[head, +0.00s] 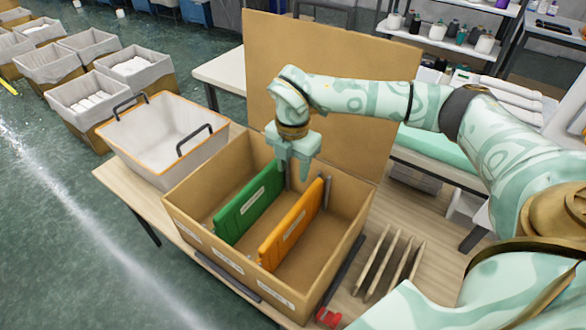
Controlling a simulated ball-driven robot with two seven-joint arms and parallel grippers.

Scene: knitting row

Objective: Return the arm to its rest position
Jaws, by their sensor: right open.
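My right gripper (292,170) is open, pointing down over the back part of a brown cardboard box (338,268). No object shows held in it. Its fingertips are near the far end of a green divider (247,205), and I cannot tell whether they touch anything. My right arm reaches in from the right. The green divider and an orange divider (292,228) stand upright in the box, roughly parallel, each with a white label. They split the box into 3 compartments, which look empty where I can see. My left gripper is not in view.
A tall brown panel (330,80) stands behind the box. A grey-white bin (165,135) with black handles is left of the box. A slotted wooden rack (388,265) and a red clamp-like piece (327,317) are to its right. More bins (85,100) line the floor at left.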

